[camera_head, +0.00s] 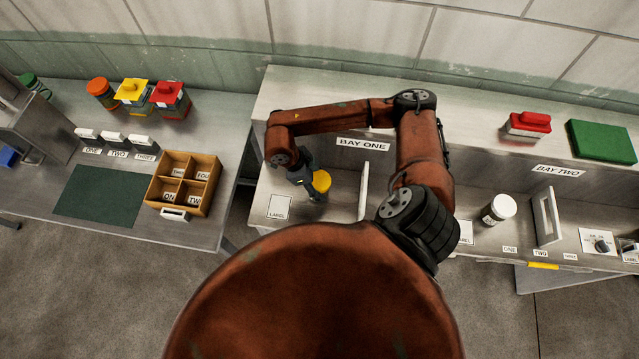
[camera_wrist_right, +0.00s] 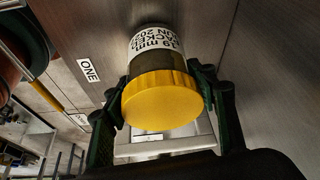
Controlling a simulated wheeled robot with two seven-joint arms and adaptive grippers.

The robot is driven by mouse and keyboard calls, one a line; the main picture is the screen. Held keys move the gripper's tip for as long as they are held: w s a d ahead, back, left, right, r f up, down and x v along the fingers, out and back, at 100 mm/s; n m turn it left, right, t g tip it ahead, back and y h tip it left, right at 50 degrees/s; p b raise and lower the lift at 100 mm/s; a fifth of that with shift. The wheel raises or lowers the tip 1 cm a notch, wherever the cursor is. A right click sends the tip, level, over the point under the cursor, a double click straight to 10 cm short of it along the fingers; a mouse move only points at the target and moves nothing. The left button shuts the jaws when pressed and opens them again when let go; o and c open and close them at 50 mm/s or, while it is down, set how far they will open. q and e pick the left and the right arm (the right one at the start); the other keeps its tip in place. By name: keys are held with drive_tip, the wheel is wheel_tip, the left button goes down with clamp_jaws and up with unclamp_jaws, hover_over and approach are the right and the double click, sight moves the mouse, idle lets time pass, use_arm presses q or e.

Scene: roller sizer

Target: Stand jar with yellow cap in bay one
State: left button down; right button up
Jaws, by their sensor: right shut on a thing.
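The jar with the yellow cap (camera_head: 321,182) is in bay one, below the BAY ONE sign (camera_head: 362,144) in the head view. In the right wrist view the jar's yellow cap (camera_wrist_right: 162,100) faces the camera, and its label is partly readable. My right gripper (camera_head: 306,183) is shut on the jar, with a finger on each side of it. Whether the jar's base touches the bay floor cannot be told. My left gripper does not show.
A white LABEL card (camera_head: 279,206) lies left of the jar. A white upright divider (camera_head: 363,190) stands to its right. A white-lidded jar (camera_head: 499,208) stands farther right. A wooden sorter (camera_head: 184,180) and a green mat (camera_head: 101,192) are on the left table.

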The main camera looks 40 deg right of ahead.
drive_tip(key=shift+f, duration=0.1)
drive_tip(key=shift+f, duration=0.1)
drive_tip(key=o, duration=1.5)
drive_tip(key=shift+r, duration=0.25)
drive_tip(key=b+v, duration=0.1)
drive_tip(key=v, duration=1.1)
drive_tip(key=shift+f, duration=0.1)
